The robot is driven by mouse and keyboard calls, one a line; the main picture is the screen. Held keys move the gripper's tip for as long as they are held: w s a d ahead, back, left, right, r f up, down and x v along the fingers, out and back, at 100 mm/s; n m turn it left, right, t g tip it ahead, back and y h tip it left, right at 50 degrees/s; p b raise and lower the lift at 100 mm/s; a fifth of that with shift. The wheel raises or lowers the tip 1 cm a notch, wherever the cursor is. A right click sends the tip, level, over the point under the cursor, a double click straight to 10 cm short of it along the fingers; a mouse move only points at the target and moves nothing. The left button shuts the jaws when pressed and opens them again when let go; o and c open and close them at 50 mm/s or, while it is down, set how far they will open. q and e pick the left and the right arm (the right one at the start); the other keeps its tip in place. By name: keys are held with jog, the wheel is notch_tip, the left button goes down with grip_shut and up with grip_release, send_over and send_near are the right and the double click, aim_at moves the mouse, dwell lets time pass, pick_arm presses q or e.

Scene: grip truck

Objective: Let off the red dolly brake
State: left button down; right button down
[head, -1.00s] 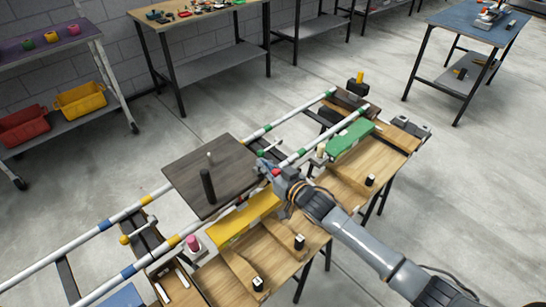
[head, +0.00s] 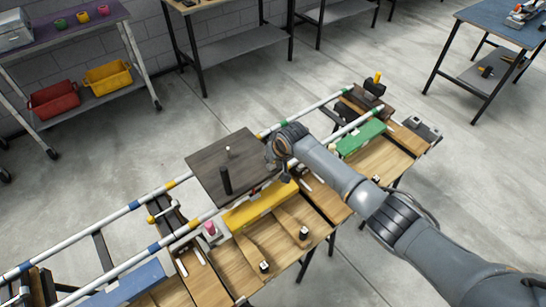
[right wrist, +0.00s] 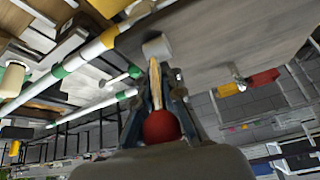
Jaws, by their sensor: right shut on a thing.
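The dark flat dolly (head: 212,163) sits on the white rails, with a black post (head: 225,181) and a small pale peg on its top. My right gripper (right wrist: 158,105) is shut on the brake lever, a pale wooden stick with a red ball knob (right wrist: 162,127). The knob lies between the fingers in the right wrist view, and a grey cylinder (right wrist: 157,47) shows just beyond the stick's far end. In the head view my wrist is at the dolly's right edge and hides most of the lever and fingertips. My left gripper is out of view.
White rails (head: 105,221) with coloured bands run diagonally under the dolly. A yellow block (head: 250,211) and a green block (head: 360,138) lie along the wooden bench (head: 225,265), which has several black-based knobs. Shelves stand behind; open floor lies around.

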jog(key=shift+w+f+g+h+b, duration=0.1)
jog(key=shift+f+g+h+b, duration=0.3)
jog(key=shift+g+h+b, duration=0.3)
jog(key=c, duration=1.4)
grip_release()
